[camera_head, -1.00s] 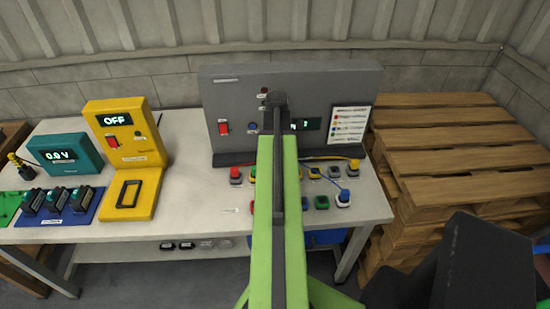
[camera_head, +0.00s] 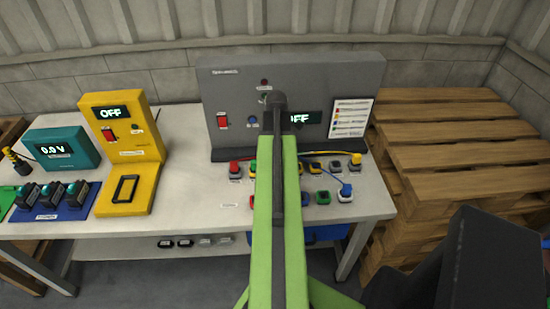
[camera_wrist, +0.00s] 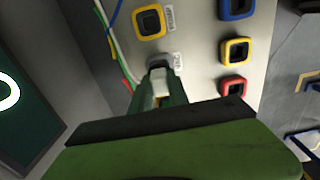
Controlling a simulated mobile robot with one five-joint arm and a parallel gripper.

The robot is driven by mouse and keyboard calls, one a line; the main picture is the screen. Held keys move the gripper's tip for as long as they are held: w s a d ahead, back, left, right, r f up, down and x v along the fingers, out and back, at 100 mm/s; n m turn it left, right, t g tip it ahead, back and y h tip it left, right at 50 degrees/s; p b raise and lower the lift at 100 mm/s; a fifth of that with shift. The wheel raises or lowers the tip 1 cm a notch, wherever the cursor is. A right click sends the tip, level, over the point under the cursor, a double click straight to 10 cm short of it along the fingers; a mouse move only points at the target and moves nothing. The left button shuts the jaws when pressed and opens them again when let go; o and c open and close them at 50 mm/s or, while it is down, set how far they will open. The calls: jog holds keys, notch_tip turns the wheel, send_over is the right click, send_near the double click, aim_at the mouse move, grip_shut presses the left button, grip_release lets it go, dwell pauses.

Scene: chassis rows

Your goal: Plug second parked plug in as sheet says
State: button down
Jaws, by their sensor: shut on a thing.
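My gripper (camera_wrist: 160,90) is shut on a pale plug (camera_wrist: 161,84) in the wrist view. The plug's far end is at a dark socket (camera_wrist: 158,64); I cannot tell whether it is seated. In the head view my arm hides the gripper and this plug. A grey panel (camera_head: 235,90) reads OFF and carries the instruction sheet (camera_head: 350,118), too small to read. A red plug (camera_head: 235,167), a yellow plug (camera_head: 355,159) and a blue plug (camera_head: 346,189) stand in the sockets before it.
Yellow (camera_wrist: 149,22), blue (camera_wrist: 237,7) and red (camera_wrist: 233,85) framed sockets lie close around the gripper. Several coloured cables (camera_wrist: 108,40) run at its left. A yellow tester (camera_head: 122,127) and a teal meter (camera_head: 62,149) stand on the table's left. Wooden pallets (camera_head: 440,135) are at the right.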

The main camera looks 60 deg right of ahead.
jog(key=shift+f, duration=0.1)
dwell(0.3)
jog(key=shift+f+b, duration=0.35)
jog(key=shift+b, duration=0.1)
jog(key=shift+f+b, duration=0.9)
jog(key=c, duration=1.2)
grip_release()
jog(key=shift+o, duration=0.2)
notch_tip(320, 180, up, 18)
jog(key=p, duration=1.7)
jog(key=shift+f, duration=0.25)
